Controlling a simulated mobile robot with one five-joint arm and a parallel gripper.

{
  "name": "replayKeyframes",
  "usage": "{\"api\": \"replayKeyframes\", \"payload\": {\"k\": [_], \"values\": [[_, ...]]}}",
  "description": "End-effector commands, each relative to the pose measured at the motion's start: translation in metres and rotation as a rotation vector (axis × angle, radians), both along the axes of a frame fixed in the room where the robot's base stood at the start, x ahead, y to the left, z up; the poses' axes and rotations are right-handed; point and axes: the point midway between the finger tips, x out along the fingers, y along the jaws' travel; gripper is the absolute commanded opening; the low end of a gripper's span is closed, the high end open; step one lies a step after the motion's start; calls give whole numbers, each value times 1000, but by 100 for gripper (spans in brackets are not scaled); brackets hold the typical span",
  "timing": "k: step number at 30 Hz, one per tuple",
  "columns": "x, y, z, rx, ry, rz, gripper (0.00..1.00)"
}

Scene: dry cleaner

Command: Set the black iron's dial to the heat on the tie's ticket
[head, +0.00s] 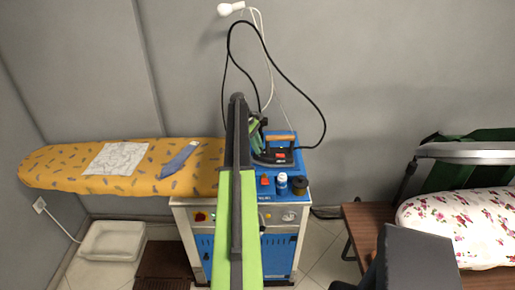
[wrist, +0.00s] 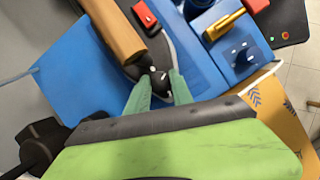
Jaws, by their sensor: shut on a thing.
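The black iron (head: 268,157) with a wooden handle stands on the blue top of the steam station. In the wrist view its wooden handle (wrist: 115,30) and dark body are close up. My gripper (wrist: 160,88) has its two green fingertips on either side of the iron's small black dial (wrist: 155,80), which has pale marks, and is shut on it. The dial's setting is too small to read. In the head view my arm partly hides the iron and my gripper. A blue tie (head: 178,160) lies on the yellow ironing board (head: 60,168). I cannot make out its ticket.
A white patterned cloth (head: 115,158) lies left of the tie. A black cable loops above the iron. A floral cloth (head: 460,222) is at the right.

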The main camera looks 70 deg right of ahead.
Motion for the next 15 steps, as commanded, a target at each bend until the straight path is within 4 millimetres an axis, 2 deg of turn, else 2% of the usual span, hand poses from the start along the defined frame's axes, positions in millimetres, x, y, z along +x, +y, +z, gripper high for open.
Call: {"api": "replayKeyframes", "payload": {"k": [6, 15], "values": [[-3, -3, 0, -4, 4, -124, 0], [-3, -3, 0, -3, 3, -203, 0]]}}
